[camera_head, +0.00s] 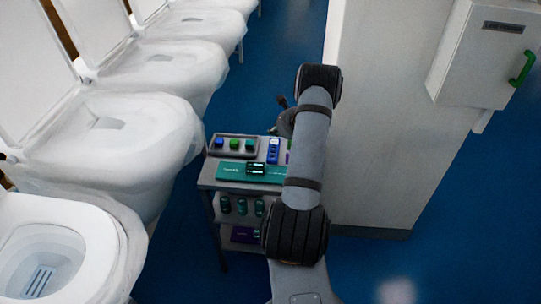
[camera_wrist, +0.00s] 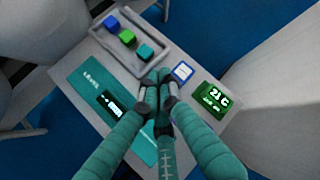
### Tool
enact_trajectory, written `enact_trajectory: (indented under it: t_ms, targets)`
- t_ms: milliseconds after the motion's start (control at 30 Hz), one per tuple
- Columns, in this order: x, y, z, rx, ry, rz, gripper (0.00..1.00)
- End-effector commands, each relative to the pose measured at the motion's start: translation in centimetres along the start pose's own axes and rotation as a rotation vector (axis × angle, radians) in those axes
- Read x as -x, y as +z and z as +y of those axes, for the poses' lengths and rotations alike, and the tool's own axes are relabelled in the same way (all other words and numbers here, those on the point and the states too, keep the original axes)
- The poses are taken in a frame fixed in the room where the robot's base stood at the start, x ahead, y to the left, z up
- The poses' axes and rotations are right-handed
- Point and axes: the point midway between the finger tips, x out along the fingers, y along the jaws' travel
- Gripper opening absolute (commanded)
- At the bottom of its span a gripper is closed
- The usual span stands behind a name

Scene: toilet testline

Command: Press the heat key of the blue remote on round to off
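The blue remote (camera_head: 273,150) lies on the top of a small grey cart, right of a grey tray. In the wrist view, a blue-edged piece with a white face (camera_wrist: 182,71), which looks like the remote's upper end, shows just right of my fingertips; the rest is hidden behind them. My gripper (camera_wrist: 157,78) has its fingertips together, with nothing visible between them. It is over the cart top beside the remote; I cannot tell whether it touches. A green display (camera_wrist: 210,98) reads about 21 C. The heat key cannot be made out.
The grey tray (camera_wrist: 98,36) holds blue, green and teal blocks. A teal mat (camera_head: 229,172) with a dark display device (camera_wrist: 109,103) lies in front. Wrapped toilets (camera_head: 150,122) line the left. A white wall block (camera_head: 375,130) stands close on the right.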

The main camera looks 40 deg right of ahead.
Motion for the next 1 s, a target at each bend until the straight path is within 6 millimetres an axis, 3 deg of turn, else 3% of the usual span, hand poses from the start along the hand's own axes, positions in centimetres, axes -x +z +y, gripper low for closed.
enact_trajectory:
  t_ms: [267, 700, 1000]
  targets:
    - [-1.4, -0.9, 1.0, 0.0, 0.001, -0.001, 0.0]
    - [-5.6, -4.0, 4.0, 0.003, 0.0, -0.001, 0.0]
    - [-6.2, -4.4, 4.5, 0.002, 0.0, -0.001, 0.0]
